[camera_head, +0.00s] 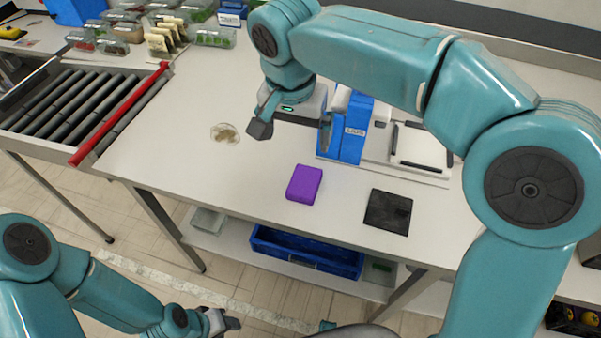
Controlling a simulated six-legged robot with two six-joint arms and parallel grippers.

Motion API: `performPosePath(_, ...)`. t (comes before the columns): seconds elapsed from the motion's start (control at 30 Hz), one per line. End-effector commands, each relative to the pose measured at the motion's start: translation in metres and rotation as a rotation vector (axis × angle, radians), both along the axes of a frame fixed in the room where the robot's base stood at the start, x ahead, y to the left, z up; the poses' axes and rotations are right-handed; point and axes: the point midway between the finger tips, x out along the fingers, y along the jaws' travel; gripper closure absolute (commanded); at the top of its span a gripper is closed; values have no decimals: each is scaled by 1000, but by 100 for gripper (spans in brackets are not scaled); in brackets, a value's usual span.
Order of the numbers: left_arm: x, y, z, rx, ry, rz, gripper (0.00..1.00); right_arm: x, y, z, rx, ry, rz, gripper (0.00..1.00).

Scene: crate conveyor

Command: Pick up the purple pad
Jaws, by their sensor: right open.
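The purple pad (304,183) lies flat on the white table (240,205), near its front edge and left of a black square mat (388,212). Nothing touches it. My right gripper (266,122) is open and empty above the table, behind and to the left of the pad. Its arm arches in from the right. My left gripper (226,322) is low at the bottom of the view, in front of the table and below the pad. Its jaws are too small to read.
A roller conveyor (65,105) with a red bar adjoins the table on the left. A blue and white device (350,130) stands behind the pad. A small clear dish (225,133) lies to the left. Packed boxes (165,38) stand at the back. A blue bin (305,252) sits on the lower shelf.

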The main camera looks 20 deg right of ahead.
Motion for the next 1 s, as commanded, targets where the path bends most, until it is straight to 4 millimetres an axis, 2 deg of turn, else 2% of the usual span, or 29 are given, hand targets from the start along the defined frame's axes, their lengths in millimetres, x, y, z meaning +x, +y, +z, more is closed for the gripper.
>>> performPosePath(0.13,0,0,-3,0,1,1,57,-3,-2,-20,-2,4,0,1)
performPosePath(0.43,0,0,-7,0,1,0,57,0,-8,-88,-2,5,1,1)
performPosePath(0.53,0,0,-7,0,1,1,57,3,-8,-102,-1,3,2,1)
performPosePath(0.77,0,0,-5,0,1,0,57,6,-13,-120,-1,3,1,1)
performPosePath(1.0,0,0,-2,0,0,0,57,11,-20,-156,0,4,3,1)
